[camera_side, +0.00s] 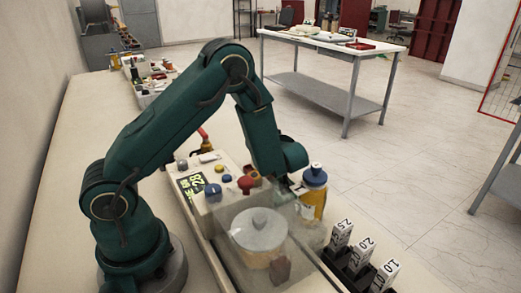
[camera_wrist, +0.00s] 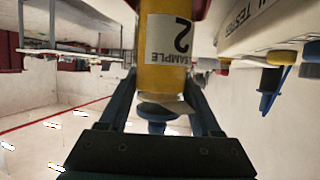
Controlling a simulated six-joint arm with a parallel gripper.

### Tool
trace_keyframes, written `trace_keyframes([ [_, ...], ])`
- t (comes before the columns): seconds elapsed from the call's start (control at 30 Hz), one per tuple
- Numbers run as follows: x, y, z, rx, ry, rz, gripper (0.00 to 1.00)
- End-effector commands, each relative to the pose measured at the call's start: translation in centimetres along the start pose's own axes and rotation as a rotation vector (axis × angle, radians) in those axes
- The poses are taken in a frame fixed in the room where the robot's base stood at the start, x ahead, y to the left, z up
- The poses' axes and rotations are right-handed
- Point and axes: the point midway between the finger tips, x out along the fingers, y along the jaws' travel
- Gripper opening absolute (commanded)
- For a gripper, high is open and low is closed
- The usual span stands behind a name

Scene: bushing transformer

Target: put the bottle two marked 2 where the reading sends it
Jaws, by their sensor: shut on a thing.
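My gripper (camera_side: 300,188) is shut on an amber bottle with a blue cap (camera_side: 314,178). In the wrist view the bottle (camera_wrist: 165,72) sits between my gripper's fingers (camera_wrist: 160,98), its label reading "SAMPLE 2" upside down in the picture. In the side view the bottle looks upright, beside the tester; whether its base touches anything is unclear. The tester (camera_side: 215,209) has a lit green display (camera_side: 191,185) whose digits look like 28, but I cannot read them surely. A dark rack (camera_side: 345,268) holds white labelled pieces marked 2.5 (camera_side: 342,233), 2.0 (camera_side: 362,250) and 1.0 (camera_side: 385,276).
A clear box holding a pale lidded vessel (camera_side: 258,231) stands in front of the tester. A red knob (camera_side: 246,184) and a blue knob (camera_side: 213,192) stick up from the tester. Clutter lies along the bench's far end. A worktable (camera_side: 330,48) stands beyond open floor.

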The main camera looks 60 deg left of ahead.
Motion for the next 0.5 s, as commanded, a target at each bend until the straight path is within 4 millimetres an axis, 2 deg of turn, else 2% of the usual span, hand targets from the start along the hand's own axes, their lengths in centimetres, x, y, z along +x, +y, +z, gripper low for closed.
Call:
trace_keyframes([
  [0.03,0.03,-0.01,0.04,0.000,0.000,0.000,0.76],
  [0.07,0.02,-0.01,0.03,0.000,0.000,0.000,0.88],
  [0.1,0.02,-0.01,0.02,0.000,0.000,0.000,0.95],
  [0.5,-0.28,0.04,-0.34,-0.001,0.000,0.002,0.95],
])
